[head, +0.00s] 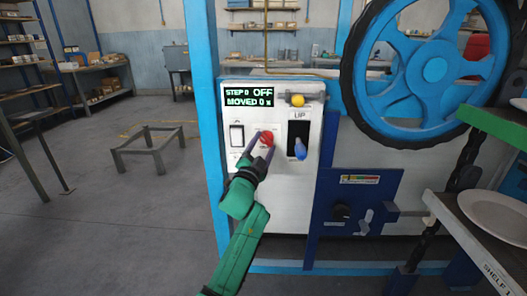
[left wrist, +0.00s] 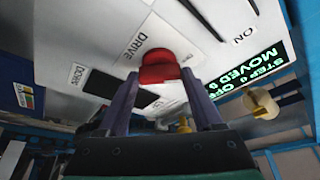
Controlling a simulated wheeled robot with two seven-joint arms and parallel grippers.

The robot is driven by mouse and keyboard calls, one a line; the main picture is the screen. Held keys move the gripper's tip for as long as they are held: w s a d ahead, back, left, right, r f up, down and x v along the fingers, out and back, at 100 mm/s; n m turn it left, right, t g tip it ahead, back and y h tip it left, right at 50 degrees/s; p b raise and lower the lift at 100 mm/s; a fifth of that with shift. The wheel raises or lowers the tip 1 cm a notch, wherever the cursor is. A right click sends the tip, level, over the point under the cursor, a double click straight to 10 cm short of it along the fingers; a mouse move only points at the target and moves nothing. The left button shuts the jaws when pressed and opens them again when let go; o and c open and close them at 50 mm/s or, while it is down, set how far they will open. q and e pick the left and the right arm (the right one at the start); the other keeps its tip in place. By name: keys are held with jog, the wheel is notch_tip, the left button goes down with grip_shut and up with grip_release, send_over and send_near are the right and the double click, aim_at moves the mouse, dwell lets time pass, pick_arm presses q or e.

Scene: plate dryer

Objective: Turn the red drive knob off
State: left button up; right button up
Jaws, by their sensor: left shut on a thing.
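The red drive knob (head: 267,137) sits on the white control panel (head: 282,171), below the display (head: 249,99) that reads "STEP 0 OFF" and "MOVED 0". My left gripper (head: 264,143) reaches it from below, with its purple fingers on either side of the knob. In the left wrist view the red knob (left wrist: 158,67) lies between the two fingertips (left wrist: 160,78), beside the label "DRIVE". The left gripper is shut on the knob. The fingers hide the knob's sides. My right gripper is in neither view.
A blue-handled lever (head: 300,149) stands in a black slot right of the knob. A black and white switch (head: 237,135) is to the left, and a yellow knob (head: 297,100) is above. A large blue wheel (head: 430,65) and shelves with white plates (head: 495,212) are at the right.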

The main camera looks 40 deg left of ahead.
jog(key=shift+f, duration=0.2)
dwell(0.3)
pick_arm(q)
jog(key=o, duration=1.4)
jog(key=shift+c, duration=0.2)
jog(key=b+v, duration=0.1)
jog(key=v, duration=1.3)
jog(key=shift+s+b, duration=0.25)
jog(key=shift+b, duration=0.05)
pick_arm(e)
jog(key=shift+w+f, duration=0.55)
pick_arm(q)
jog(key=shift+d+f, duration=0.1)
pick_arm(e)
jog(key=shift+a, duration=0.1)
